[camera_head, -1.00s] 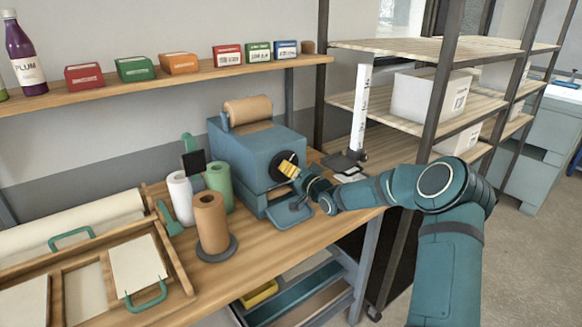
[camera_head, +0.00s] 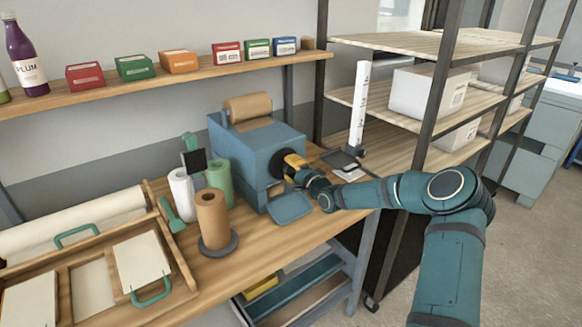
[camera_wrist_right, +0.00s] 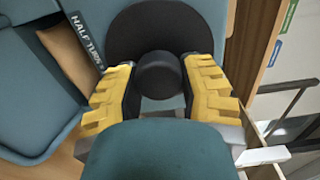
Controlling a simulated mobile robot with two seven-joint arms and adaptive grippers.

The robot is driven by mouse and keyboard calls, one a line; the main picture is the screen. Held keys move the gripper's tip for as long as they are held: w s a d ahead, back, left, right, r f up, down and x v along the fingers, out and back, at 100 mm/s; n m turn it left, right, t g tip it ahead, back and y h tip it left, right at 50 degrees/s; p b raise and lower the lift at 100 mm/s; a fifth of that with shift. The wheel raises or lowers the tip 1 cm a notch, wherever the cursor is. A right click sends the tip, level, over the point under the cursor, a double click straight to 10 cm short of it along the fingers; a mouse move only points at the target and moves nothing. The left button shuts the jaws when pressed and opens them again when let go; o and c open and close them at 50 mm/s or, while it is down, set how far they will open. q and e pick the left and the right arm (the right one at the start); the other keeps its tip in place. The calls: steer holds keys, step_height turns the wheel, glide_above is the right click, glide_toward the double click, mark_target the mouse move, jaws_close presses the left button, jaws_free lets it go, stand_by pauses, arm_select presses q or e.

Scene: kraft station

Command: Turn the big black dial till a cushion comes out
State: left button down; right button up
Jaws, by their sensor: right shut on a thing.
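The big black dial (camera_head: 278,166) sits on the right-hand face of the blue-teal machine (camera_head: 238,150). In the right wrist view the dial is a dark disc (camera_wrist_right: 130,32) with a round black knob (camera_wrist_right: 158,72) standing out from it. My right gripper (camera_head: 294,162) is at the dial. In the right wrist view the yellow fingers of my right gripper (camera_wrist_right: 162,88) lie on either side of the knob, shut on it. No cushion can be made out on the teal tray (camera_head: 291,207) in front of the machine. My left gripper is out of view.
A brown paper roll (camera_head: 248,107) lies on top of the machine. White, brown and green rolls stand left of it, the brown roll (camera_head: 212,215) nearest. A dark flat device (camera_head: 341,160) lies behind my right gripper. Shelving (camera_head: 378,155) stands to the right.

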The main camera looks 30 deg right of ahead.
steer(key=shift+r+m, duration=0.1)
steer(key=shift+m, duration=0.5)
steer(key=o, duration=1.2)
steer(key=shift+w, duration=0.1)
steer(key=s, duration=1.2)
steer(key=shift+d, duration=0.4)
